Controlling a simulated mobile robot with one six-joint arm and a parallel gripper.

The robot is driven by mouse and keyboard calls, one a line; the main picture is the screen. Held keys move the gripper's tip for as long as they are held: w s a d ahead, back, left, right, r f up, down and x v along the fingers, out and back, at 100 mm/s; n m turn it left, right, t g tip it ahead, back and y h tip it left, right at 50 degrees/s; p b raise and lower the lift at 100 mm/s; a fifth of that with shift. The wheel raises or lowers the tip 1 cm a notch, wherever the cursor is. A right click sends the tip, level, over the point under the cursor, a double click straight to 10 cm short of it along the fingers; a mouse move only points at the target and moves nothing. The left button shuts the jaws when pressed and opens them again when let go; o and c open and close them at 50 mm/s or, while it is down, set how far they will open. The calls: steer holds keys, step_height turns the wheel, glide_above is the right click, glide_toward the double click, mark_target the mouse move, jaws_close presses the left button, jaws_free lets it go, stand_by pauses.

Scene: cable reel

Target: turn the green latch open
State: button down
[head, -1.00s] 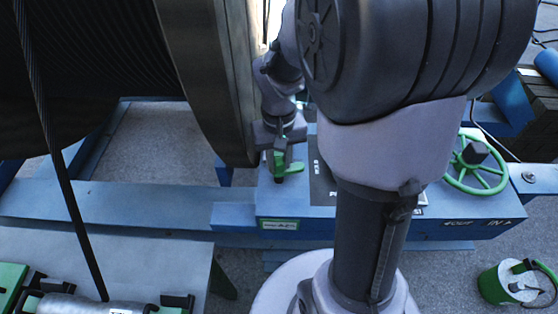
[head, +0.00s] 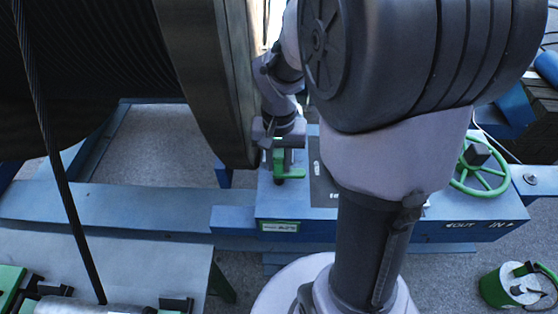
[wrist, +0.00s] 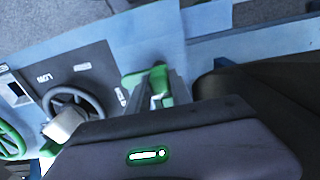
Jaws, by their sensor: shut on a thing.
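The green latch (head: 278,163) stands on the blue frame beam, close to the big reel's rim. My gripper (head: 288,145) is down over it from above and shut on it, hiding its top in the head view. In the wrist view the latch (wrist: 134,83) shows as a green piece at the grey fingers of my gripper (wrist: 163,88). A green arm of the latch reaches a little to the right in the head view. My gripper's body hides much of the lower wrist view.
The large dark reel (head: 205,75) is close on the left of my gripper. A green handwheel (head: 492,183) is on the beam (head: 380,228) at right. A dark cable (head: 55,160) runs down at left.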

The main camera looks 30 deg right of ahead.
mark_target(279, 162)
steer(key=c, duration=1.2)
jaws_free()
steer(key=shift+o, duration=0.2)
step_height(279, 162, up, 17)
steer(key=p, duration=0.5)
steer(key=shift+r, duration=0.2)
